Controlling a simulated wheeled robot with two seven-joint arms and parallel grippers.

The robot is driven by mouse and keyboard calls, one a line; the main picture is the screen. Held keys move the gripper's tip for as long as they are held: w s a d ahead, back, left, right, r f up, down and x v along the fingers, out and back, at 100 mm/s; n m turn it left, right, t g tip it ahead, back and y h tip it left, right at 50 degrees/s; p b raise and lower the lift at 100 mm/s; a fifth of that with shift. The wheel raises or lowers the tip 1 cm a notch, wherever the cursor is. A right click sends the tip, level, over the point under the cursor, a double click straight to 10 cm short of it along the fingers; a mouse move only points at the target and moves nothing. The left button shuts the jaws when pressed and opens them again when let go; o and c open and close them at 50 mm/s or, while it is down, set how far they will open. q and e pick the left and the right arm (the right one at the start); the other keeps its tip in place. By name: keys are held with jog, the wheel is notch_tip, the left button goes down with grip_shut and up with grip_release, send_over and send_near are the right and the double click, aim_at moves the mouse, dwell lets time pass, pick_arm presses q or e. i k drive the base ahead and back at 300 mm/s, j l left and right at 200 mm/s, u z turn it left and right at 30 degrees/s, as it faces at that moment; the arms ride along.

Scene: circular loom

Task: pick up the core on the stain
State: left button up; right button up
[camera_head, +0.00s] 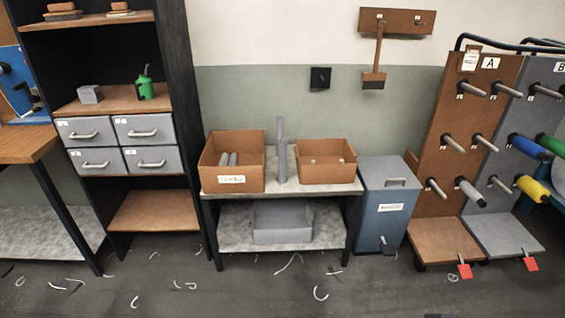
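No stain can be made out on the floor, shelves or table. Grey cylinders that look like cores (228,160) rest in the left brown bin (232,180). A tall, thin grey upright piece (281,152) stands on the grey table (283,186) between the two bins; I cannot tell whether it is a core. Neither of my grippers is in view.
The right brown bin (326,173) holds small pale pieces. A blue-grey bin (384,225) stands beside the table. A shelf unit with grey drawers (89,130) and a green bottle (146,88) is at left. Pale scraps (320,293) lie on the open dark floor.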

aim_at(283, 161)
jog(key=u, duration=0.65)
jog(key=i+l+u, duration=0.2)
jog(key=u, duration=0.25)
jog(key=i+l+u, duration=0.1)
jog(key=l+u, duration=0.4)
jog(key=i+l+u, duration=0.1)
jog(key=l+u, duration=0.55)
jog(key=l, duration=1.25)
jog(key=k+l+u, duration=0.2)
jog(key=l, duration=1.2)
jog(key=i+l, duration=0.05)
jog(key=i, duration=0.1)
